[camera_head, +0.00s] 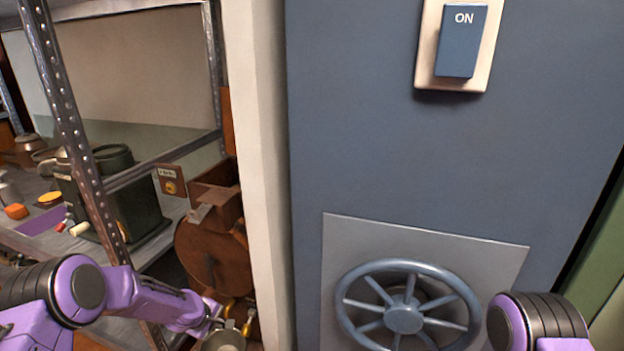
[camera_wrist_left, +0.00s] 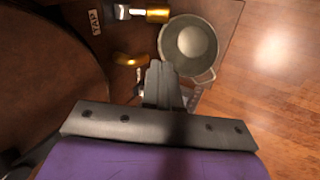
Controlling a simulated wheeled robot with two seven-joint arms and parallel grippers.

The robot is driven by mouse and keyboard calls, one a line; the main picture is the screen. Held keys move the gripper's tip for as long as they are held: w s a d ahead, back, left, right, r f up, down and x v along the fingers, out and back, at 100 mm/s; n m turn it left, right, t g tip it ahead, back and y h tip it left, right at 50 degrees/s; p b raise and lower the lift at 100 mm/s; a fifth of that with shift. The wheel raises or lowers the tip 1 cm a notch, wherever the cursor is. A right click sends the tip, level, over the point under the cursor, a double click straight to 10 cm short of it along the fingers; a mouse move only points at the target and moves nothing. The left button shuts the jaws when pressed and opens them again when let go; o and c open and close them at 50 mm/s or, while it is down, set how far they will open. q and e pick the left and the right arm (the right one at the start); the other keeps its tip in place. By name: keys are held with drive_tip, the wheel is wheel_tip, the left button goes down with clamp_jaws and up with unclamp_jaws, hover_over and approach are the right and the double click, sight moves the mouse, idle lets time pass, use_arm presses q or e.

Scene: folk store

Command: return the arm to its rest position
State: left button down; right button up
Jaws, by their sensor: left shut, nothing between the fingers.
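My left arm comes in from the left in the head view, with its purple wrist low by the brown barrel-like object. In the left wrist view my left gripper (camera_wrist_left: 162,85) is shut and empty, its fingers together. The fingertips point at the near side of a grey pot (camera_wrist_left: 188,45), which also shows at the bottom edge of the head view (camera_head: 224,342). I cannot tell whether they touch it. Of my right arm only a purple and black joint shows at the lower right; its gripper is out of view.
A brass tap (camera_wrist_left: 157,15) beside a TAP label (camera_wrist_left: 94,21) is near the pot. A metal shelf post (camera_head: 72,110) stands close to my left arm. A blue-grey panel has an ON switch (camera_head: 461,42) and a handwheel (camera_head: 404,318). Open wooden floor (camera_wrist_left: 280,90) lies right of the pot.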

use_arm(q)
drive_tip(key=s+d+f+m+y, duration=0.1)
drive_tip(key=s+f, duration=0.2)
drive_tip(key=s, duration=0.4)
drive_tip(key=s+f+m+y, duration=0.1)
drive_tip(key=s+f+y, duration=0.1)
drive_tip(key=s+f, duration=0.3)
drive_tip(key=s+r+m+g+y, duration=0.1)
drive_tip(key=s+m, duration=0.4)
drive_tip(key=s, duration=2.4)
drive_tip(key=shift+r+g+y, duration=0.3)
drive_tip(key=shift+r+g, duration=0.4)
drive_tip(key=shift+r, duration=0.25)
